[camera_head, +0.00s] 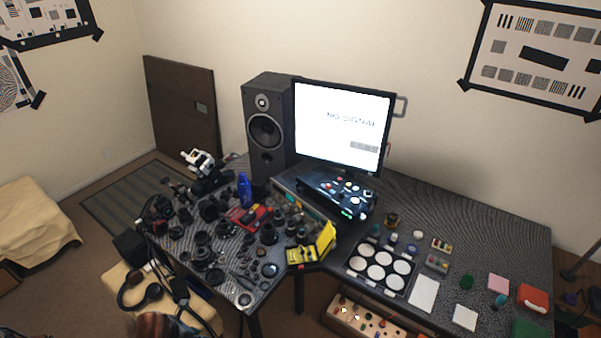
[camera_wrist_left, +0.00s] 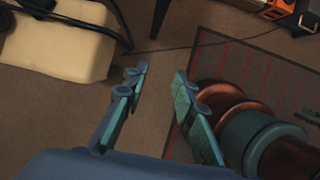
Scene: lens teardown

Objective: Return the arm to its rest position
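My left gripper (camera_wrist_left: 160,76) shows in the left wrist view. Its two teal fingers are apart, with nothing between them but brown floor beyond. It hangs clear of any object. In the head view I cannot make out either gripper.
In the head view a desk (camera_head: 520,232) holds a monitor (camera_head: 341,125), a speaker (camera_head: 265,130) and many camera parts. An open drawer (camera_head: 338,315) sits below its front edge. A cream padded seat (camera_wrist_left: 62,45) and a striped rug (camera_wrist_left: 258,75) show in the wrist view.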

